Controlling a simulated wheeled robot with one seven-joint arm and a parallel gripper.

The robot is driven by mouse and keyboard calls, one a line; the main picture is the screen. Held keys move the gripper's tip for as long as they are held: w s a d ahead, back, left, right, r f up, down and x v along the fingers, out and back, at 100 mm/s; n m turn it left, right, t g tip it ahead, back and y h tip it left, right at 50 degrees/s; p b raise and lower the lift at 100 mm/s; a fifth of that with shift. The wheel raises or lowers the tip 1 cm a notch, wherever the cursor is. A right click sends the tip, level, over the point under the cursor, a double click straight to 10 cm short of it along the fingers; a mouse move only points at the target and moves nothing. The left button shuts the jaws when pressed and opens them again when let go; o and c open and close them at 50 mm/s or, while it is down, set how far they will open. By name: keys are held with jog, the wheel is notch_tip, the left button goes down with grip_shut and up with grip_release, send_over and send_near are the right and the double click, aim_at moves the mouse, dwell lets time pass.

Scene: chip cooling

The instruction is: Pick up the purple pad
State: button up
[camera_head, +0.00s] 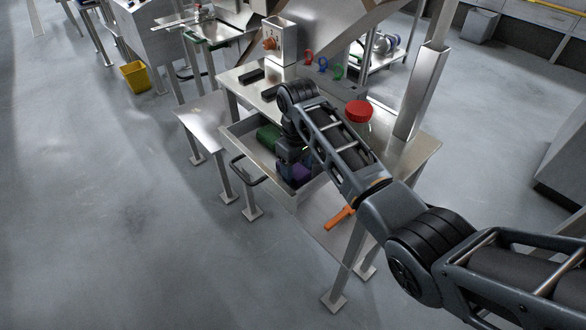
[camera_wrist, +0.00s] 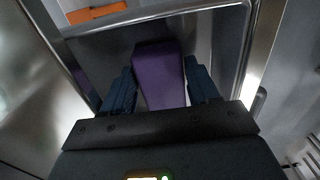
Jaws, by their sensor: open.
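The purple pad (camera_wrist: 158,72) is an elongated purple block in the open drawer (camera_wrist: 222,42), filling the middle of the wrist view. In the head view, a small part of the purple pad (camera_head: 301,171) shows beside my gripper (camera_head: 296,168), mostly hidden by my wrist. In the wrist view, my gripper (camera_wrist: 158,92) is open, with one dark blue finger on each side of the pad's near part. I cannot tell whether the fingers touch it.
A green object (camera_head: 268,137) lies in the same drawer, whose metal walls stand close around my gripper. An orange object (camera_head: 340,217) is on the lower shelf. A red round object (camera_head: 358,111) sits on the tabletop (camera_head: 415,150).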

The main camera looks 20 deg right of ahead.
aim_at(297, 170)
jog(key=shift+f, duration=0.1)
jog(key=c, duration=0.7)
notch_tip(297, 170, up, 10)
dwell(0.5)
jog(key=o, duration=0.5)
jog(key=shift+c, duration=0.2)
jog(key=c, duration=0.4)
jog(key=shift+o, duration=0.2)
